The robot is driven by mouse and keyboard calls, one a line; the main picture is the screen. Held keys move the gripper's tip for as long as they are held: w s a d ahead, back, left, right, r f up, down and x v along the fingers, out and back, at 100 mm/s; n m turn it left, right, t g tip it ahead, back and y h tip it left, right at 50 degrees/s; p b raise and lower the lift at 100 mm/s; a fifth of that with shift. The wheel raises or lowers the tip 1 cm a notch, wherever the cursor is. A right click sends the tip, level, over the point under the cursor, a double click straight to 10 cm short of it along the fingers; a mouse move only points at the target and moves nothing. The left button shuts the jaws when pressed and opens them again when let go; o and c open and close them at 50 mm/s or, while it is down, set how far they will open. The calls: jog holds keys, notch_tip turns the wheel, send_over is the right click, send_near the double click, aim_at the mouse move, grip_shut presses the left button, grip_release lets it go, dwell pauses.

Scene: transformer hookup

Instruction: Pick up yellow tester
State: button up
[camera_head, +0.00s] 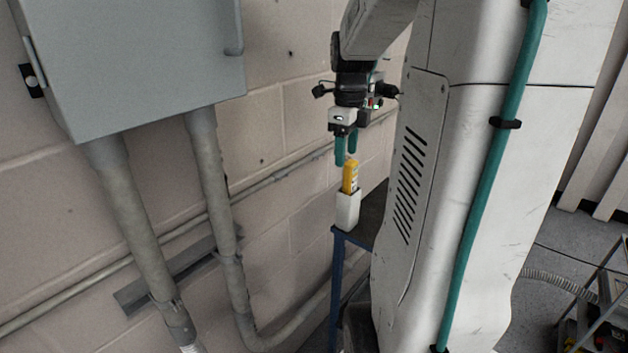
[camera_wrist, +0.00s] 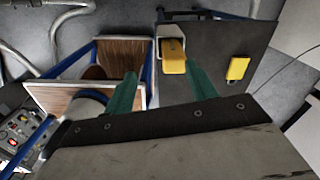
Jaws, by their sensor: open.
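A yellow tester (camera_head: 350,177) stands upright in a white holder (camera_head: 347,210) at the corner of a dark-topped stand with blue legs (camera_head: 338,262). My gripper (camera_head: 346,157) is open and points down just above the tester, its teal fingers apart. In the wrist view the tester (camera_wrist: 173,62) shows its top end between the fingers of my gripper (camera_wrist: 160,72), nearer the right one. The white holder (camera_wrist: 170,32) shows behind it. The lower part of the tester is hidden inside the holder.
A second yellow item (camera_wrist: 238,68) lies on the dark stand top (camera_wrist: 215,38). A wooden-sided, blue-framed cart (camera_wrist: 118,52) stands left of it. In the head view, a grey wall cabinet (camera_head: 140,60) and conduits (camera_head: 215,185) line the brick wall at left.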

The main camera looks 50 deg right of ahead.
aim_at(350, 177)
jog(key=shift+s+d+f+m, duration=0.1)
jog(key=shift+d+f+m, duration=0.1)
jog(key=shift+d+m, duration=0.35)
jog(key=shift+s+d+f+m, duration=0.1)
jog(key=shift+d+f+m, duration=0.1)
jog(key=shift+d+m, duration=0.35)
notch_tip(350, 177, down, 8)
jog(key=shift+w+r, duration=0.15)
jog(key=c, duration=1.1)
